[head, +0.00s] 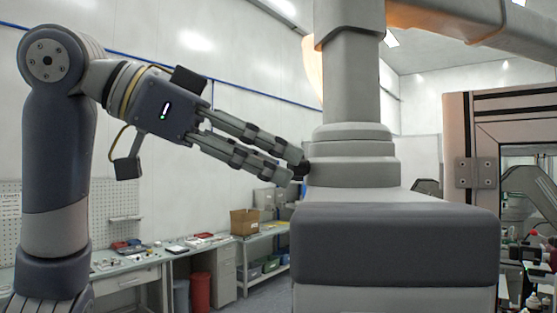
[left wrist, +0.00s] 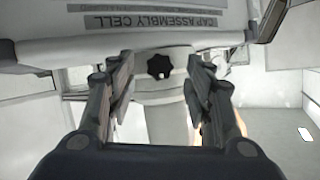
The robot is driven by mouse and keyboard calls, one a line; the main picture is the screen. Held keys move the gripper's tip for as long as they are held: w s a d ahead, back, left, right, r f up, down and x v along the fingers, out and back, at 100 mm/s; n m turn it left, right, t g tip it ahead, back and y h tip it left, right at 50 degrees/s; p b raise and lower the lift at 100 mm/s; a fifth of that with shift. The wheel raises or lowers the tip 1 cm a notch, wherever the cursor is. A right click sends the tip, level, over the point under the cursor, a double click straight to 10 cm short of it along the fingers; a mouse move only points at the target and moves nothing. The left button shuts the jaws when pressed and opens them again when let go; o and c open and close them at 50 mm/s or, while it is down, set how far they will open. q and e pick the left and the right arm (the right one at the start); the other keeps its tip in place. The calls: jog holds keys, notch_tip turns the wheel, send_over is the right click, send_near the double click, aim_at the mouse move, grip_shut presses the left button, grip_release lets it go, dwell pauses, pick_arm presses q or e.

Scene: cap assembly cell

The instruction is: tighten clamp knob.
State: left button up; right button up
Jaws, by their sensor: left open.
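The clamp knob (left wrist: 159,66) is black and lobed. In the left wrist view it sits on a pale round collar (left wrist: 153,88), under a panel labelled "CAP ASSEMBLY CELL" (left wrist: 155,22). My left gripper (head: 297,169) is open. Its two fingers stand on either side of the knob in the left wrist view, with gaps to it on both sides. In the head view the fingertips are at the left side of the grey stepped column base (head: 352,160), where the knob is mostly hidden. My right gripper is not in view.
A workbench (head: 135,262) with small parts runs along the left wall. A cardboard box (head: 244,222) stands on a farther bench, with a red bin (head: 200,292) near it. A framed machine enclosure (head: 473,172) stands at the right.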

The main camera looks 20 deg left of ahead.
pick_arm(q)
jog(key=v, duration=1)
jog(key=shift+a+f, duration=0.1)
jog(key=shift+a, duration=0.05)
